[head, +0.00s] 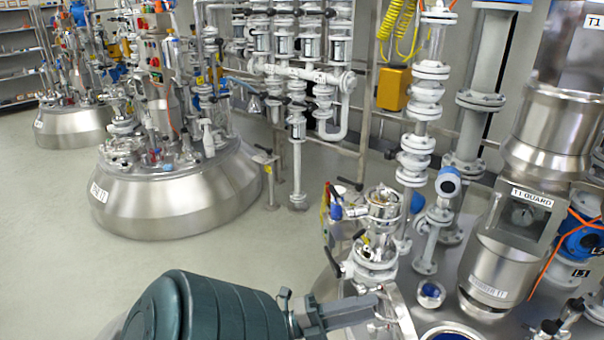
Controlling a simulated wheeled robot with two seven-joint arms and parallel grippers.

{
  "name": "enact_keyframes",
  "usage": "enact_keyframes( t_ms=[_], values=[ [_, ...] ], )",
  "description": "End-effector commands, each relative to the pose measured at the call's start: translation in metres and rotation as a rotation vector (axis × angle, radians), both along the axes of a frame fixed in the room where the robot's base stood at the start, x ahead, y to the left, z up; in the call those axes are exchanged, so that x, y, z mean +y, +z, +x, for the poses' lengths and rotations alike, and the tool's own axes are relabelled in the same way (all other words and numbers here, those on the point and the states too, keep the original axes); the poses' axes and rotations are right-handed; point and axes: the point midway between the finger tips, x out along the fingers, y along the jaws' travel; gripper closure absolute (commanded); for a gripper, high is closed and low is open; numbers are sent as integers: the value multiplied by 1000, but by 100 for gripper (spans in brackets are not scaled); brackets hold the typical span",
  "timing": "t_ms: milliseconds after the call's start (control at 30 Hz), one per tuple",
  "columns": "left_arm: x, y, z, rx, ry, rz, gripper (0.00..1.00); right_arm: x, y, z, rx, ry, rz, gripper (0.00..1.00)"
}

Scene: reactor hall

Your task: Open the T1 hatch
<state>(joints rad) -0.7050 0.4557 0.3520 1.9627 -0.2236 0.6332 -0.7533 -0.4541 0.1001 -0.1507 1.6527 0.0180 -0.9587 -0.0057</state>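The steel T1 vessel top fills the lower right, with a steel column labelled T1 GUARD (531,197) and a small window on it. A round steel-rimmed fitting with a blue inside (455,333) is cut off by the bottom edge; I cannot tell whether it is the T1 hatch. My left gripper (372,308) comes in from the lower left and points right, its fingers beside a bright steel part (401,311) on the vessel top. I cannot tell whether they touch or grip it. My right gripper is out of view.
A valve assembly (378,225) with a hose stands just behind my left gripper. A smaller round port (431,293) lies to its right. White pipes (418,150) rise behind. Another domed vessel (175,195) stands back left; the grey floor (60,240) at left is clear.

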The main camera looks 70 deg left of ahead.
Motion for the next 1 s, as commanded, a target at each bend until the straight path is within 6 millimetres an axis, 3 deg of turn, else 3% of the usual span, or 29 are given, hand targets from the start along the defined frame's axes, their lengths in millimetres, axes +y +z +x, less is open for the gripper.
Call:
enact_keyframes(
  t_ms=[700, 1000],
  values=[
    [42, -36, -120, 5, 3, 0, 71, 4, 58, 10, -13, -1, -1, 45],
    [50, -41, -145, 4, 1, 0, 71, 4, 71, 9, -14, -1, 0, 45]
  ],
)
